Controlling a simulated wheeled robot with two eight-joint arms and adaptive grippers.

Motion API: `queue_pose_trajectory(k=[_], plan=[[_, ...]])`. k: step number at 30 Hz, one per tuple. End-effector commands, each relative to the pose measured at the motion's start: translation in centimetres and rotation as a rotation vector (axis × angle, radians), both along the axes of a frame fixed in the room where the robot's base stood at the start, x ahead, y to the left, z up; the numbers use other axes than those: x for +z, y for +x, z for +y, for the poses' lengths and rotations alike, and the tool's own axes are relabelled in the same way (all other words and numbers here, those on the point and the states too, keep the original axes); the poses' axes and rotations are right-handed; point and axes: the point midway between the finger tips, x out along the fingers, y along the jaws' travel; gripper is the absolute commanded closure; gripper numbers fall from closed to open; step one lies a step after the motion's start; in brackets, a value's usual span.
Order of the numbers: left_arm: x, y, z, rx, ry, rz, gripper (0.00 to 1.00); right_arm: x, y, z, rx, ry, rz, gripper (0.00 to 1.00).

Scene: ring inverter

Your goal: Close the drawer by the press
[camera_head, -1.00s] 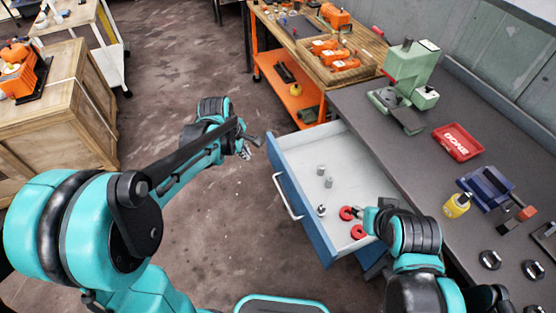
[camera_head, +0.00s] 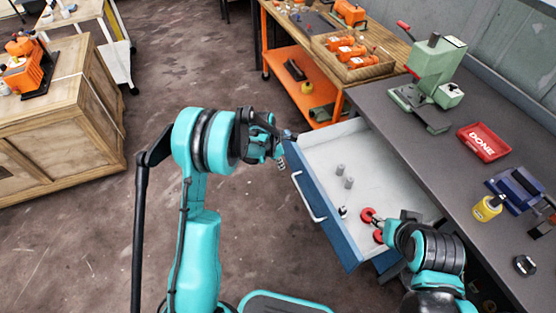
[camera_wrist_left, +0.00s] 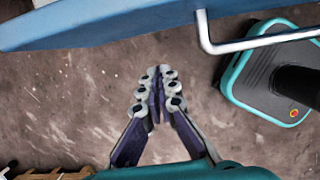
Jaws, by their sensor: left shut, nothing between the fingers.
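The green press (camera_head: 432,85) stands on the grey workbench. The drawer by it, with a blue front (camera_head: 325,222) and a silver handle (camera_head: 308,200), is pulled open from the bench. My left gripper (camera_head: 280,152) is just outside the far left corner of the drawer front. In the left wrist view its fingers (camera_wrist_left: 158,92) are shut and empty over bare floor, with the drawer front (camera_wrist_left: 100,22) and handle (camera_wrist_left: 250,42) ahead and apart from them. My right gripper (camera_head: 378,222) is low over the drawer's near right part, beside a red ring (camera_head: 368,215); its finger state is unclear.
In the drawer are grey cylinders (camera_head: 340,170) and a second red ring (camera_head: 379,237). On the bench are a red DONE tray (camera_head: 482,142), a yellow bottle (camera_head: 487,208) and a blue vise (camera_head: 518,188). An orange cart (camera_head: 305,90) stands beyond the drawer.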

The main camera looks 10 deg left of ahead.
Motion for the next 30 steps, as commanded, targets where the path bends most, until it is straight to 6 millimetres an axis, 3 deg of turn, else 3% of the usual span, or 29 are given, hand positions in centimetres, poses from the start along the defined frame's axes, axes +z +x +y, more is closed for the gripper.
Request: queue_pose_trajectory(k=[1, 3, 10, 30], plan=[[-1.4, 0.2, -0.2, -0.001, 0.0, 0.0, 1.0, -0.7, 0.0, 0.0, 0.0, 0.0, 0.0, 0.6], [-2.1, 0.6, -0.8, -0.003, 0.0, -0.001, 1.0, -1.2, 0.0, 0.0, 0.0, 0.0, 0.0, 0.6], [-1.7, 2.2, -3.1, -0.003, 0.001, 0.0, 1.0, -1.9, 0.0, 0.0, 0.0, 0.0, 0.0, 0.6], [-1.5, 3.2, -4.4, -0.004, 0.001, -0.001, 1.0, -1.9, 0.0, 0.0, 0.0, 0.0, 0.0, 0.6]])
